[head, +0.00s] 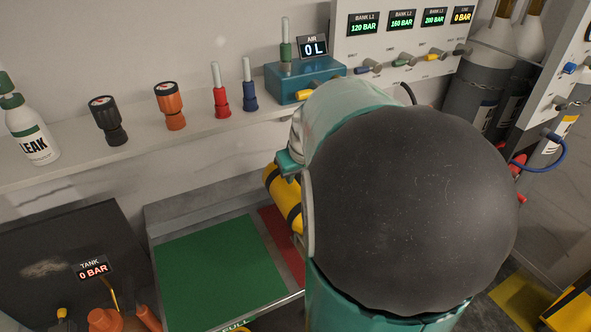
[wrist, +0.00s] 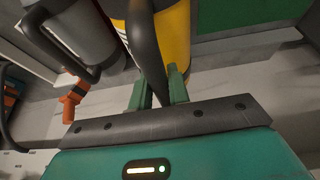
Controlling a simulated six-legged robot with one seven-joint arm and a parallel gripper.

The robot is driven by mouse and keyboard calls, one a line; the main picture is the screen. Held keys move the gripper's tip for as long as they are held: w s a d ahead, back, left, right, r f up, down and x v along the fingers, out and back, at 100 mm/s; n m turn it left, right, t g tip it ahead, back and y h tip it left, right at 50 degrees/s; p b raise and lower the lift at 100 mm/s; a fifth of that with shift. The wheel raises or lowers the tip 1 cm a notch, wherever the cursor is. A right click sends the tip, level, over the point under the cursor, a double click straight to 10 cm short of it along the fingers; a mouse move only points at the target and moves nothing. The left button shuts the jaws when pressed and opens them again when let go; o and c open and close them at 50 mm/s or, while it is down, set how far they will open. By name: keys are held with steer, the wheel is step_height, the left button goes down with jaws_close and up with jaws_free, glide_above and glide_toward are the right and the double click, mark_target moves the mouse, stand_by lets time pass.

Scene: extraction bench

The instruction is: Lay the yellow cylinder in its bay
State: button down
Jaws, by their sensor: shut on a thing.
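The yellow cylinder (head: 279,189) with black bands is partly hidden behind my arm in the head view. It also shows in the wrist view (wrist: 176,36), where its lower end runs down to my fingers. My gripper (wrist: 160,88) is shut on it there. In the head view the cylinder is tilted and appears over or beside the red bay (head: 287,238), which is mostly hidden. The green bay (head: 215,270), with a FULL label at its front edge, is bare to the left. I cannot tell whether the cylinder touches anything below.
A shelf behind holds a LEAK bottle (head: 32,135), black (head: 108,122) and orange (head: 170,106) fittings, and a teal AIR box (head: 305,75). A dark TANK unit (head: 70,235) stands left. Grey cylinders (head: 478,90) stand at back right. My arm hides the centre right.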

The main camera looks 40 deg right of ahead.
mark_target(295, 195)
steer(key=shift+w+f, duration=0.2)
steer(key=shift+f, duration=3.95)
steer(key=c, duration=1.3)
jaws_free()
steer(key=shift+o, duration=0.2)
steer(key=shift+s+a+f, duration=0.1)
steer(key=shift+s+f, duration=0.05)
steer(key=shift+f, duration=0.1)
steer(key=v, duration=1.4)
